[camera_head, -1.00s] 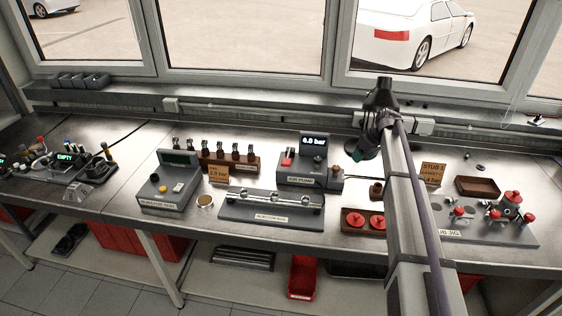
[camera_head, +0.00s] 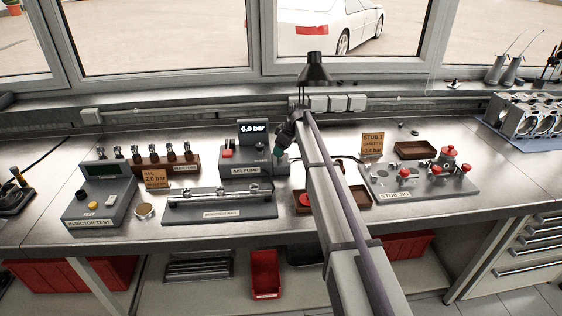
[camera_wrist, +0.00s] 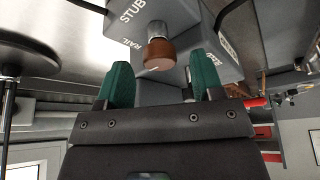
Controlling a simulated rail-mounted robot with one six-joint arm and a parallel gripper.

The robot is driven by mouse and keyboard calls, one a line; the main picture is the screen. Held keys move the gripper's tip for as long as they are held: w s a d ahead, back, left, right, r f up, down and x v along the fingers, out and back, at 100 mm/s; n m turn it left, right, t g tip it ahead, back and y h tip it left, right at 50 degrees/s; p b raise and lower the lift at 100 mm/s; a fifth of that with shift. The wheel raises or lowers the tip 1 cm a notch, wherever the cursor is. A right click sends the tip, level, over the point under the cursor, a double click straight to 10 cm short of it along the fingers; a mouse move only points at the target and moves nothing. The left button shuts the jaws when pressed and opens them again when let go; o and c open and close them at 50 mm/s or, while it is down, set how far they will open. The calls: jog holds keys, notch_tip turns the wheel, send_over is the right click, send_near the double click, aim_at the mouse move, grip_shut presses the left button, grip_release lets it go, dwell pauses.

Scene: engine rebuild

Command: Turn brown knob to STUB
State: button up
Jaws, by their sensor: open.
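The brown knob (camera_wrist: 160,52) shows in the wrist view on the grey air pump housing, on a short metal shaft. The words STUB (camera_wrist: 132,11) and RAIL (camera_wrist: 130,48) are printed to its left. A faint pale mark shows near the knob's lower edge; I cannot tell its setting for sure. My gripper (camera_wrist: 161,82) is open, its green fingertips to the left and right of the knob, with gaps showing. In the head view my gripper (camera_head: 279,150) is at the right end of the air pump (camera_head: 249,170), whose display (camera_head: 253,128) reads 0.0 bar. The knob is hidden there.
The injector rail (camera_head: 222,207) lies in front of the pump. The stub jig (camera_head: 450,187) with red knobs and an orange STUB 1 card (camera_head: 373,144) are to the right. The injector test box (camera_head: 100,200) is at left. My arm covers part of the red-capped tray (camera_head: 360,196).

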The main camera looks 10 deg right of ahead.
jog(key=shift+w+a+f, duration=0.1)
jog(key=shift+w+f, duration=0.05)
jog(key=shift+f, duration=0.45)
jog(key=shift+r, duration=0.15)
jog(key=shift+c, duration=0.2)
jog(key=c, duration=0.9)
